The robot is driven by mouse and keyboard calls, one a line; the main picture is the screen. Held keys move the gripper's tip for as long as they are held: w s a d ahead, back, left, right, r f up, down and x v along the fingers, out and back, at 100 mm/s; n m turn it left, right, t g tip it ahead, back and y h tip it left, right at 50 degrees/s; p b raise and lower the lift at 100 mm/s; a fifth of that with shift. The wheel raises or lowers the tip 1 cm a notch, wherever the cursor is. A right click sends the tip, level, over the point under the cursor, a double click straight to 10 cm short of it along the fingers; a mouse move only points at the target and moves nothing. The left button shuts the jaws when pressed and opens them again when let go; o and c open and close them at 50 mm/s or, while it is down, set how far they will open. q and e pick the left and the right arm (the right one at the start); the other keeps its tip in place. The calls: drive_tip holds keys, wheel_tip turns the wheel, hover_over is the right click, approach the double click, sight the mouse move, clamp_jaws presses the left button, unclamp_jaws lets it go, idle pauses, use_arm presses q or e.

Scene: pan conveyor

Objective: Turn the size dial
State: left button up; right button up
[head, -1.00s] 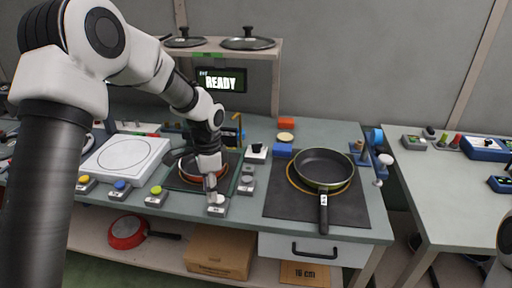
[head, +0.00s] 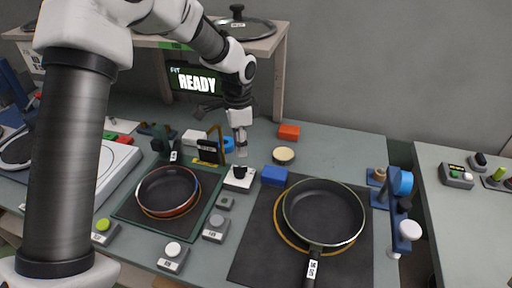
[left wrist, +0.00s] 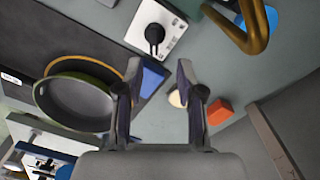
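The size dial is a black knob (head: 239,172) on a white box with markings, at the back of the bench between the two pans. It also shows at the top of the left wrist view, as a black knob (left wrist: 154,34) on a white plate. My left gripper (head: 240,146) is above and just behind the dial, pointing down. In the left wrist view my left gripper (left wrist: 158,68) has its fingers apart with nothing between them, and the dial lies beyond the fingertips, apart from them. My right gripper is not in view.
A black pan (head: 323,212) sits on a dark mat at right, and a smaller pan (head: 168,191) on a green-edged plate at left. A blue block (head: 274,176) stands close beside the dial. A shelf (head: 264,43) with lids and a READY screen (head: 197,82) are behind.

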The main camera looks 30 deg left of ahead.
sight(239, 167)
use_arm(q)
drive_tip(key=shift+f, duration=0.2)
drive_tip(key=s+f, duration=0.2)
drive_tip(key=f, duration=0.1)
drive_tip(key=shift+f, duration=0.3)
drive_tip(key=f, duration=0.1)
drive_tip(key=w+f, duration=0.1)
drive_tip(key=f, duration=0.1)
drive_tip(key=shift+w+f, duration=0.1)
drive_tip(key=shift+f, duration=0.05)
drive_tip(key=shift+s+r, duration=0.2)
drive_tip(key=shift+s, duration=0.05)
clamp_jaws()
